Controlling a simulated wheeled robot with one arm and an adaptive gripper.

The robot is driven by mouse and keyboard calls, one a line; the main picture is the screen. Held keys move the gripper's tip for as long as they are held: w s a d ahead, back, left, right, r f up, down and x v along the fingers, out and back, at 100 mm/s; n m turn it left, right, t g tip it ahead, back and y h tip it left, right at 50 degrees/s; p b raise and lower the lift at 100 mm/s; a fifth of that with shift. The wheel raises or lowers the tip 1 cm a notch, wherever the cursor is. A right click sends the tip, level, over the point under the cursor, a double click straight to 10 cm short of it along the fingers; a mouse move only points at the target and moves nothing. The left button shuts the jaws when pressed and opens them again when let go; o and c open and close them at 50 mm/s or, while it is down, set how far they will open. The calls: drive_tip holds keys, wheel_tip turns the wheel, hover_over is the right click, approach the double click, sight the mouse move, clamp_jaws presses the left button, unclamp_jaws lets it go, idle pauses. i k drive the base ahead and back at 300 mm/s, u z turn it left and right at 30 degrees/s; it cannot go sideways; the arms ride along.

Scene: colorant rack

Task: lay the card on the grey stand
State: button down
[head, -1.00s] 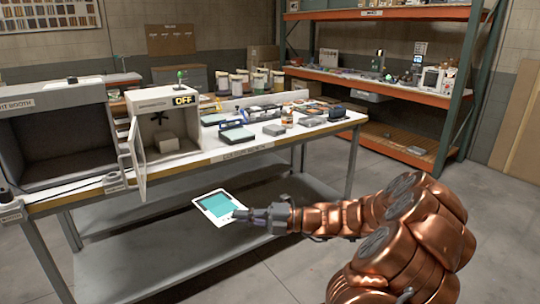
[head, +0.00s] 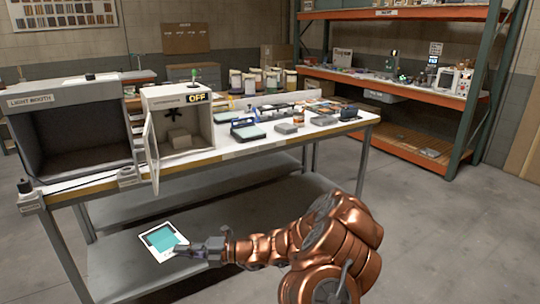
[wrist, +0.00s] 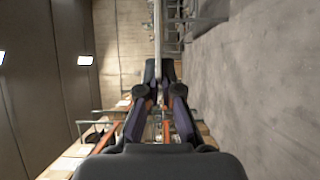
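The card (head: 162,240), white with a teal square, is at the tip of my gripper (head: 190,249) in the head view, in front of the bench and lower than its top. My gripper is shut on the card's right edge. In the wrist view the fingers (wrist: 158,85) are close together, with a thin pale strip beyond them that looks like the card edge-on. A pale grey block (head: 178,139) sits inside the open white cabinet marked OFF (head: 189,160). It may be the grey stand, but I cannot tell for certain.
The cabinet's door (head: 151,155) stands open at its left side. A grey light booth (head: 78,136) is to its left. Small devices, including a grey box (head: 285,128), crowd the bench (head: 240,147) to the right. Floor to the right (head: 440,240) is clear.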

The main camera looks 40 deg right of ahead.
sight(296, 127)
drive_tip(key=k, duration=0.45)
drive_tip(key=u, duration=0.45)
drive_tip(key=i, duration=0.85)
drive_tip(key=z, duration=0.55)
drive_tip(key=i, duration=0.65)
drive_tip(key=z, duration=0.8)
